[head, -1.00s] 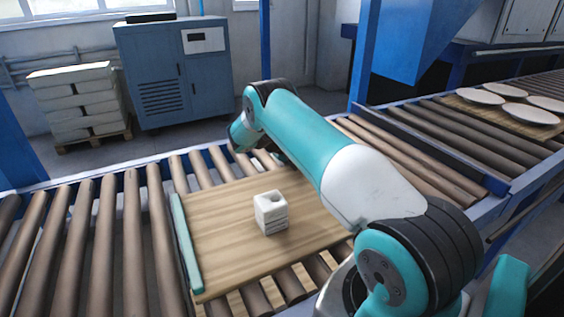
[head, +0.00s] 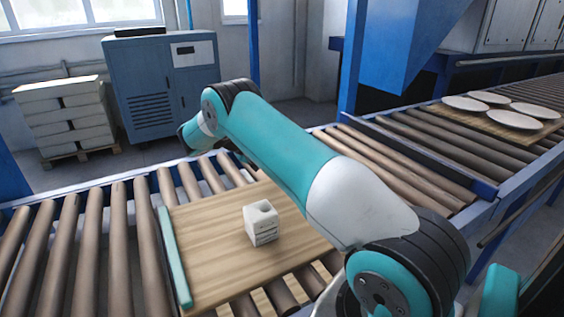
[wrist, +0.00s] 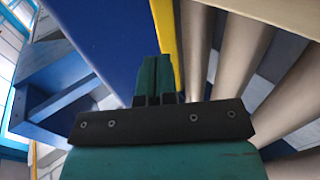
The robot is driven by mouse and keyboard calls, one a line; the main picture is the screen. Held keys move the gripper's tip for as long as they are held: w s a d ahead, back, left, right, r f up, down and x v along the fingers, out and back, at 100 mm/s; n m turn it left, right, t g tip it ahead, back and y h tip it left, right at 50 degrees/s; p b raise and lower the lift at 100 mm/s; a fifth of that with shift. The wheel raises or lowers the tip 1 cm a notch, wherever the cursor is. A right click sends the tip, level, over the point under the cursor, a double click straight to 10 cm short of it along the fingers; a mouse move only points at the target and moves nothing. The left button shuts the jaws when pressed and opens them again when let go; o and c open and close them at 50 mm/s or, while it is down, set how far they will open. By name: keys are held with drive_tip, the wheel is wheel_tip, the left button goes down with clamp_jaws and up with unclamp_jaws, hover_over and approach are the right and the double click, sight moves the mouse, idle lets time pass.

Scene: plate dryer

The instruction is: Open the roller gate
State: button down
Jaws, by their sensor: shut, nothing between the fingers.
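I cannot tell for certain which part is the roller gate. In the wrist view my gripper (wrist: 156,75) is shut and empty, its dark teal fingers side by side. They point along a blue panel (wrist: 110,45) with a yellow edge strip (wrist: 167,40). This strip runs just right of the fingertips; whether they touch it cannot be told. Pale rollers (wrist: 240,55) lie to the right. In the head view the fingers are hidden behind my arm, which reaches over the roller conveyor (head: 88,250) toward its far side.
A wooden board (head: 215,255) lies on the rollers, with a teal strip (head: 175,258) along its left edge and a white block (head: 261,224) on top. White plates (head: 514,119) lie on another board at the right. A blue cabinet (head: 160,85) and stacked pale slabs (head: 62,118) stand behind.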

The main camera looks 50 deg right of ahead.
drive_tip(key=v, duration=0.6)
drive_tip(key=shift+w+a+r, duration=0.15)
drive_tip(key=shift+a, duration=0.15)
